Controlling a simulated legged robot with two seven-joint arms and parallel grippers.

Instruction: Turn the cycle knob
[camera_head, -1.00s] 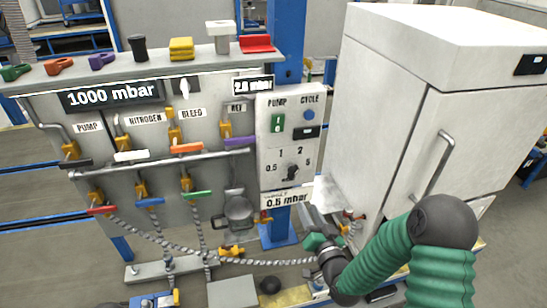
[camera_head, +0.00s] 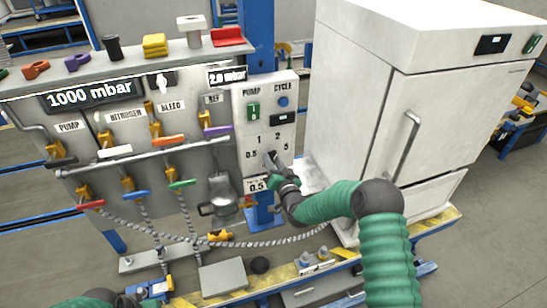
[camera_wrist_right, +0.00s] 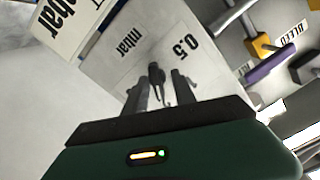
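The cycle knob (camera_wrist_right: 156,74) is a small dark knob on the white control panel (camera_head: 243,110), among the printed numbers 0.5, 1, 2 and 5. In the head view my right gripper (camera_head: 272,163) is at the knob and mostly hides it. In the right wrist view the two fingers (camera_wrist_right: 161,90) stand apart, one on each side of the knob, with narrow gaps; contact is not clear. My left arm shows only as a green and dark piece at the bottom left of the head view; its fingers cannot be made out.
A valve board (camera_head: 100,130) with coloured handles stands to the left. A large white cabinet (camera_head: 345,100) stands close on the right.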

